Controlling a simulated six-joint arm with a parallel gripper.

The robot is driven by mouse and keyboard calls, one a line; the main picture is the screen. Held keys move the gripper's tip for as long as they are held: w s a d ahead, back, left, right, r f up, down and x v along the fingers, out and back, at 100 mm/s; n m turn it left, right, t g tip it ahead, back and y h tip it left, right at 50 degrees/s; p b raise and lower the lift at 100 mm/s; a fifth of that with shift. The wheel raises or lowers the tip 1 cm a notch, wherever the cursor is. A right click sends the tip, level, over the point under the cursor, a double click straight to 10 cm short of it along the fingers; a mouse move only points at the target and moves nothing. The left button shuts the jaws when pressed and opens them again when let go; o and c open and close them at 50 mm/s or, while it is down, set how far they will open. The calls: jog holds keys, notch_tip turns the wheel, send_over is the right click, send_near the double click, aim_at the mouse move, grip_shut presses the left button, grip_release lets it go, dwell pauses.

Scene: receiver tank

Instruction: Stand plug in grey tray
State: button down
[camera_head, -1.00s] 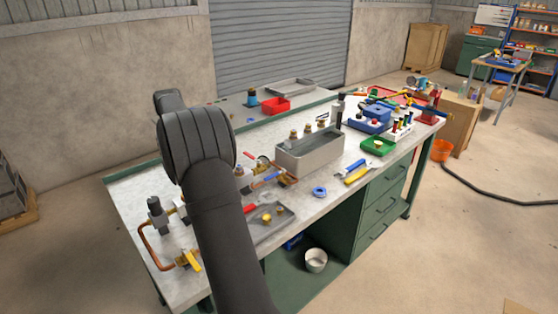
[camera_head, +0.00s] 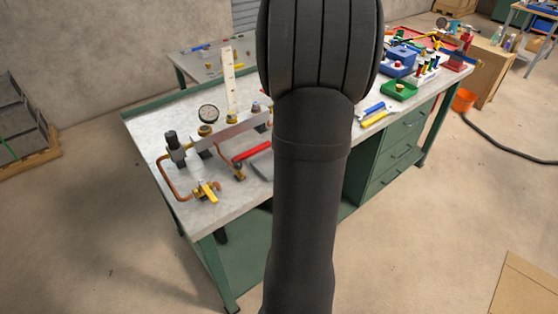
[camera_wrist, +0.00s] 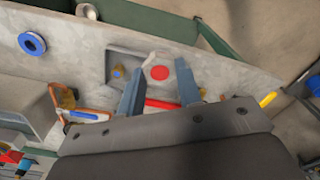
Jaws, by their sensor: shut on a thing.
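My gripper (camera_wrist: 161,72) shows in the wrist view with its two blue-grey fingers over the bench. A thing with a round red face (camera_wrist: 160,73) sits between the fingertips; it appears to be the held plug, though its body is hard to make out. The grey tray (camera_wrist: 122,54) lies below and behind the fingers, with a small brass and blue piece (camera_wrist: 118,72) inside. I cannot tell whether the held thing touches the tray. In the head view, my arm hides the gripper and most of the tray; only its left part (camera_head: 262,164) shows.
A blue ring (camera_wrist: 32,43) lies on the bench. A green tray (camera_head: 400,90) is farther right.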

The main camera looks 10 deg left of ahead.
jog(key=w+a+f, duration=0.1)
jog(key=a+f, duration=0.1)
jog(key=a, duration=0.1)
jog(key=w+a+f, duration=0.1)
jog(key=a+f, duration=0.1)
jog(key=a, duration=0.2)
jog(key=w+a+f, duration=0.1)
jog(key=a+f, duration=0.2)
jog(key=shift+w+a, duration=0.1)
jog(key=shift+a, duration=0.2)
jog(key=shift+f, duration=2)
jog(key=shift+f, duration=0.15)
jog(key=c, duration=1)
grip_release()
jog(key=shift+a, duration=0.1)
notch_tip(320, 180, up, 12)
jog(key=shift+r, duration=0.2)
